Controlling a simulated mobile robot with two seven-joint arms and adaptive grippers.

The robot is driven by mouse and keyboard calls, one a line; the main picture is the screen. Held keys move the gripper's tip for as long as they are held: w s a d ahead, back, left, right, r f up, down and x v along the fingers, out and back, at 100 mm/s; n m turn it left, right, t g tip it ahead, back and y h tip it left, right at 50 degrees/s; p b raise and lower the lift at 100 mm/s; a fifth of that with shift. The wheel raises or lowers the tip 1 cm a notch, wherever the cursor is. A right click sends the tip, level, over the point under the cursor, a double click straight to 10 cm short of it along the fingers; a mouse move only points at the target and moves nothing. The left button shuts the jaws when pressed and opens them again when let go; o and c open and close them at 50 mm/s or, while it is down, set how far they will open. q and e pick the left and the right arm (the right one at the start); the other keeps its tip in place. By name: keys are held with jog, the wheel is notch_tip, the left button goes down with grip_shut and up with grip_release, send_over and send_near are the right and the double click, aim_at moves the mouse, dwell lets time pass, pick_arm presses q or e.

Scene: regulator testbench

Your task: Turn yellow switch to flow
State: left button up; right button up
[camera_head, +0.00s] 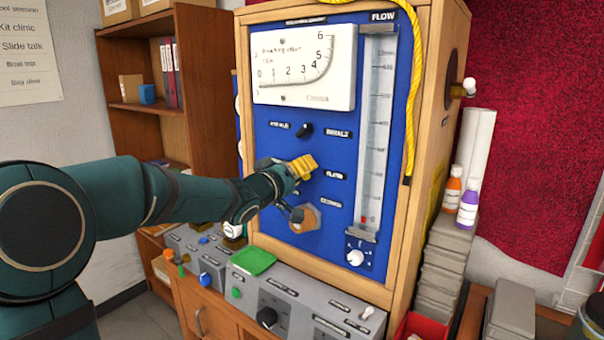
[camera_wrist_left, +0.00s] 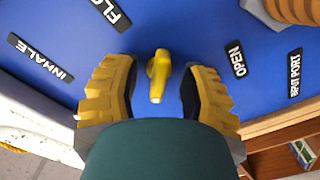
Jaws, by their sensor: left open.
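The yellow switch (camera_wrist_left: 158,76) is on the blue panel (camera_wrist_left: 190,25) in the left wrist view. It lies between the two yellow-padded fingers of my left gripper (camera_wrist_left: 156,95), with blue gaps on both sides. Its long axis runs nearly up and down there, between the FLO... label (camera_wrist_left: 112,12) and the OPEN label (camera_wrist_left: 236,60). In the head view my left gripper (camera_head: 300,168) is at the panel, open, and hides the switch. The head view does not show which way the switch points. My right gripper is not in view.
A black knob (camera_head: 305,130) sits above the gripper and a copper-coloured port (camera_head: 305,218) below it. A gauge (camera_head: 303,67) and a flow tube (camera_head: 375,130) are on the same panel. A grey control box (camera_head: 300,305) stands in front below.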

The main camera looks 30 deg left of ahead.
pick_arm(q)
jog(key=shift+w, duration=0.35)
grip_shut()
